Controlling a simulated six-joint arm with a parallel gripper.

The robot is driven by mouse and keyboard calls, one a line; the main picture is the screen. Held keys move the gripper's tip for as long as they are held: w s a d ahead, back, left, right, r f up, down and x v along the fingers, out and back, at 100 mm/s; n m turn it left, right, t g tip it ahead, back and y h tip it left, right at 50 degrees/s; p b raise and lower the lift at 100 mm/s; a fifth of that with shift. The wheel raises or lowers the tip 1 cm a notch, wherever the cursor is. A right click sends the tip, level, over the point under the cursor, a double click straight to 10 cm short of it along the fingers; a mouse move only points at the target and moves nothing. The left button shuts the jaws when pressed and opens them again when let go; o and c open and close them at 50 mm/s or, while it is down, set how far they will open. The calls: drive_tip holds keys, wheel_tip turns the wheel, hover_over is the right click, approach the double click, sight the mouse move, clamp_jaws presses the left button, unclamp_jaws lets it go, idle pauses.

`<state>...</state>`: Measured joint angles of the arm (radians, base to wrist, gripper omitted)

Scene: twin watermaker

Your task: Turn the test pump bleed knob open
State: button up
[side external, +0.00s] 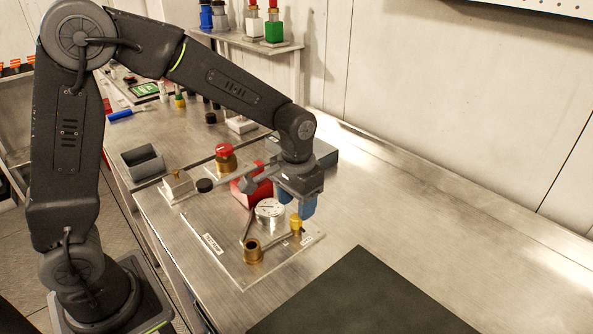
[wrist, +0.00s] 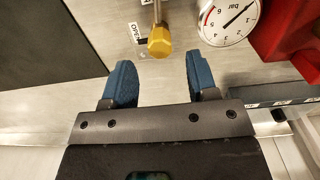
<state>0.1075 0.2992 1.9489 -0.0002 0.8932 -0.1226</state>
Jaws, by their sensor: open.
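The bleed knob looks to be the small yellow faceted knob (side external: 296,224) on the test pump plate (side external: 230,262). In the wrist view the yellow knob (wrist: 161,41) sits on a thin metal stem, beside a label reading OPEN (wrist: 137,33). My gripper (side external: 301,208) points down just above the knob in the side view. In the wrist view my gripper's two blue fingers (wrist: 157,72) are spread apart with nothing between them. The knob lies just beyond the fingertips, roughly centred between them. A round pressure gauge (wrist: 228,20) stands right of the knob there.
A red block (side external: 253,187) stands behind the gauge. A brass fitting (side external: 253,251) stands at the plate's front. A red-topped brass part (side external: 225,158) and a grey box (side external: 142,163) are further left. A dark mat (side external: 362,298) lies front right; the bench's right side is clear.

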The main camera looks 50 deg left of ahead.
sight(295, 217)
wheel_tip(295, 217, up, 10)
idle(0.3)
drive_tip(key=shift+r, duration=0.1)
drive_tip(key=s+a+r+t, duration=0.1)
drive_tip(key=s+a+t, duration=0.1)
drive_tip(key=s, duration=0.7)
drive_tip(key=s+a+r+t, duration=0.1)
drive_tip(key=s+a+t, duration=0.1)
drive_tip(key=s, duration=0.6)
drive_tip(key=shift+s+r+t, duration=0.2)
drive_tip(key=shift+s+t, duration=0.15)
drive_tip(key=shift+t, duration=0.45)
